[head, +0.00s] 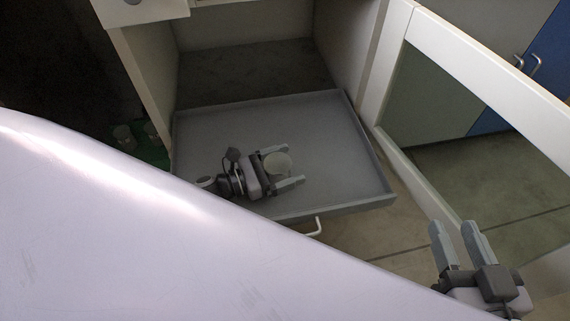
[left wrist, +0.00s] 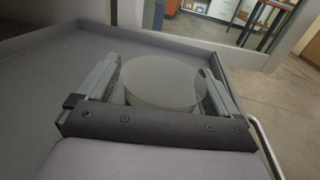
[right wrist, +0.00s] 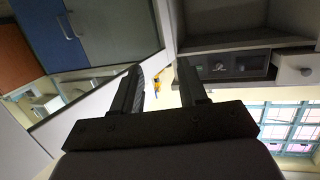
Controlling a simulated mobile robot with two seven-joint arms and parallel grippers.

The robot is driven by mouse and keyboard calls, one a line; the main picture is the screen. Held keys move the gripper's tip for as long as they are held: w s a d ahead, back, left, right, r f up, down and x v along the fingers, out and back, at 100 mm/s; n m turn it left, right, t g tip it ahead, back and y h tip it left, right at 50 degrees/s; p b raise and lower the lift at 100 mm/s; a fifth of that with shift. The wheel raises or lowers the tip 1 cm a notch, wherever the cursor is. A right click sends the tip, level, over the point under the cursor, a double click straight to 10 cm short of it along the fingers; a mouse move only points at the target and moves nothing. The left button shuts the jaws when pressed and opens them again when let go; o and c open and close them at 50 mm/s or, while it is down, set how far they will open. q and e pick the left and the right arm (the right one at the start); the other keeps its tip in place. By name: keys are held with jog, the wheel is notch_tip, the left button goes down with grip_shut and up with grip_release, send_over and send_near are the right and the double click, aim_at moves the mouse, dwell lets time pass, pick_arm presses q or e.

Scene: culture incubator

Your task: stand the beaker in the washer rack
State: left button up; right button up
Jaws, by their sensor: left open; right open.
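The beaker (head: 277,163), a pale round glass vessel, stands on the grey pulled-out shelf tray. My left gripper (head: 292,164) is open low over the tray, with one finger on each side of the beaker. In the left wrist view the beaker (left wrist: 160,82) sits between the two fingers, with its round top facing up; whether either finger touches it I cannot tell. My right gripper (head: 452,227) is open and empty at the lower right, away from the tray. I cannot make out the washer rack for certain.
The tray (head: 215,120) has low raised edges and a front handle (head: 314,228). Cabinet walls flank it, and an open framed door (head: 480,65) stands to the right. A green item (head: 152,153) with small glass vessels (head: 123,136) is at the left. A large pale surface hides the lower left.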

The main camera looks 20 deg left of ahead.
pick_arm(q)
jog(key=shift+r, duration=0.1)
jog(key=shift+s+a+r, duration=0.1)
jog(key=shift+s+a, duration=0.05)
jog(key=shift+s, duration=0.05)
jog(key=p+v, duration=0.2)
jog(key=v, duration=0.9)
jog(key=shift+p, duration=0.4)
jog(key=shift+s+a, duration=0.25)
pick_arm(e)
jog(key=shift+w+a+f+m+g+y, duration=0.15)
jog(key=shift+a+m+g, duration=0.1)
jog(key=shift+a+g, duration=0.15)
jog(key=shift+w+a+f+m+g+y, duration=0.1)
jog(key=shift+w+a+m+g+y, duration=0.05)
jog(key=shift+a+m+g, duration=0.2)
jog(key=shift+r, duration=0.1)
